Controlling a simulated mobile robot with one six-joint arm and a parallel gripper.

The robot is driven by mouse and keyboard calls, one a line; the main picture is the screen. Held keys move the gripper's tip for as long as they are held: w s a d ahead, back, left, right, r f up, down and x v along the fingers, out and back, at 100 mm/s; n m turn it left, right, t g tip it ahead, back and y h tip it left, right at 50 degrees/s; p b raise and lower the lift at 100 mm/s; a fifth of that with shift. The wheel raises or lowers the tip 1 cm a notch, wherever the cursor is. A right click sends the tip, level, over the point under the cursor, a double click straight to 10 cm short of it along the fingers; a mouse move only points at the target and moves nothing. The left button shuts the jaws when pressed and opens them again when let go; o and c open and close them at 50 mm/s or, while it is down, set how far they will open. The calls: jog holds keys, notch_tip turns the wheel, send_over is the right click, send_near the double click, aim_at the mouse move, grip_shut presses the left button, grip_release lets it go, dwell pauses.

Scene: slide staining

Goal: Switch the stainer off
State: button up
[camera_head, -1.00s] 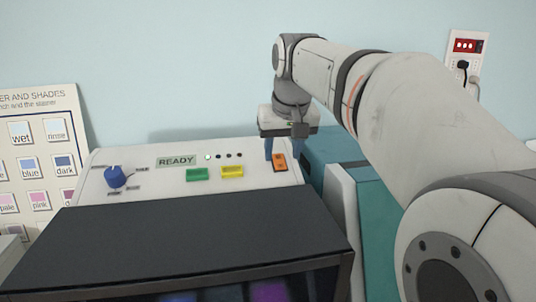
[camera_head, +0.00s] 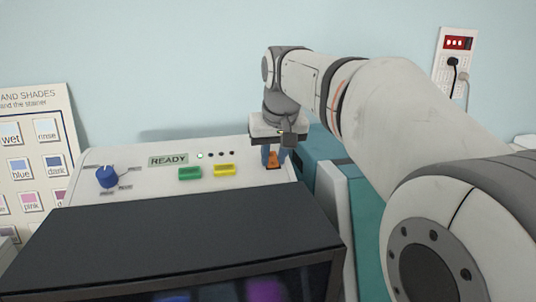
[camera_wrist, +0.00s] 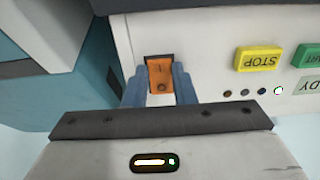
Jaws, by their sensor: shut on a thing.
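The stainer (camera_head: 120,215) is a pale machine with a sloping control panel and a dark front cover. Its orange switch (camera_head: 273,164) sits in a dark frame at the panel's right end. In the wrist view the orange switch (camera_wrist: 160,75) shows between two blue fingers. My gripper (camera_head: 273,157) points down at the panel and is shut on the switch, one finger on each side; its fingers also fill the middle of the wrist view (camera_wrist: 160,86). The display (camera_head: 168,160) reads READY, and one small light (camera_head: 199,155) beside it is lit.
A green button (camera_head: 190,173), a yellow STOP button (camera_head: 225,170) and a blue knob (camera_head: 107,177) lie left of the switch. A teal unit (camera_head: 365,210) stands close on the right. A wall outlet (camera_head: 453,65) with a red display holds a plug.

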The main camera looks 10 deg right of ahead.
jog(key=shift+w+r+g+p, duration=0.2)
jog(key=shift+r+g+p, duration=0.35)
jog(key=shift+p, duration=1.35)
jog(key=shift+c, duration=0.5)
jog(key=g+p, duration=0.1)
jog(key=p, duration=0.1)
jog(key=shift+w+f+g+p, duration=0.15)
jog(key=shift+f+g+p, duration=0.05)
jog(key=shift+g+p, duration=0.2)
jog(key=shift+f, duration=0.1)
jog(key=o, duration=1)
jog(key=shift+s+r+b, duration=0.2)
jog(key=shift+r, duration=1.1)
jog(key=shift+s+r+b, duration=0.15)
jog(key=shift+r+b, duration=0.05)
jog(key=shift+r, duration=1.1)
jog(key=shift+s+r+b, duration=0.2)
jog(key=shift+r, duration=1.1)
